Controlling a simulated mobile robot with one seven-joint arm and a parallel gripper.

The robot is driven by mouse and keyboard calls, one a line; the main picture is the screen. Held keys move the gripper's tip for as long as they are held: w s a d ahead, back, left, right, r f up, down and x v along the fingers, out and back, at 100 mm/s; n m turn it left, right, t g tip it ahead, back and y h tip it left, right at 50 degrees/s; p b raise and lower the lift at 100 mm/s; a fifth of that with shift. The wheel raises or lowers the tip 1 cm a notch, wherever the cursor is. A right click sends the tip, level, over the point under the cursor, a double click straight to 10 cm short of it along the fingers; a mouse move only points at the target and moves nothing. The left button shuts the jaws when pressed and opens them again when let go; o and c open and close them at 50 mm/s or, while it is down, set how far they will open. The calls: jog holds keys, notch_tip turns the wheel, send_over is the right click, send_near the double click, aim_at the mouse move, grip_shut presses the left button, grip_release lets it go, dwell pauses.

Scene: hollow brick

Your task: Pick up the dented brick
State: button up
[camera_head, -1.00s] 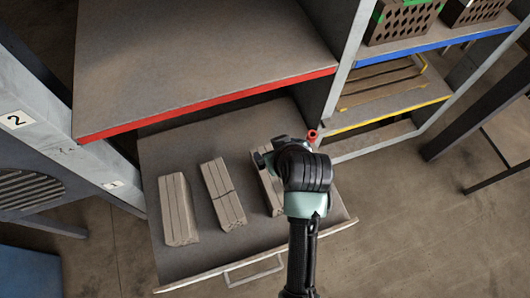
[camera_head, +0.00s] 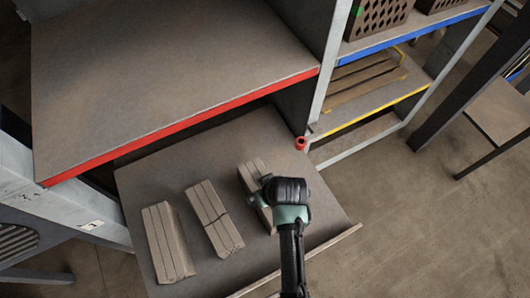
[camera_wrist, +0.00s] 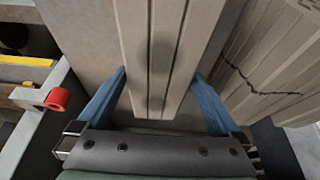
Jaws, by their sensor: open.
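Three long grooved grey-brown bricks lie side by side in an open drawer. My gripper (camera_head: 264,193) is over the right-hand brick (camera_head: 249,174), and my wrist hides its near part. In the wrist view this brick (camera_wrist: 160,55) runs between the two open blue fingers (camera_wrist: 160,85). Its top has dark roundish patches; I cannot tell whether they are dents or shadow. Whether the fingers touch its sides is unclear. The middle brick (camera_head: 214,218) has a dark crack across it, which also shows on the brick at right in the wrist view (camera_wrist: 275,65). The left-hand brick (camera_head: 167,242) shows no clear damage.
A red-edged shelf (camera_head: 175,75) overhangs the back of the drawer (camera_head: 135,185). A red knob (camera_head: 300,143) sits on the post to its right, and shows at left in the wrist view (camera_wrist: 57,99). Yellow-edged and blue-edged shelves stand further right. Floor at right is open.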

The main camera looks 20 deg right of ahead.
jog(key=b+x, duration=0.1)
jog(key=x, duration=0.2)
jog(key=shift+f, duration=0.3)
grip_shut()
jog(key=shift+w+d+r, duration=0.1)
jog(key=shift+w+r, duration=0.05)
jog(key=shift+r, duration=0.05)
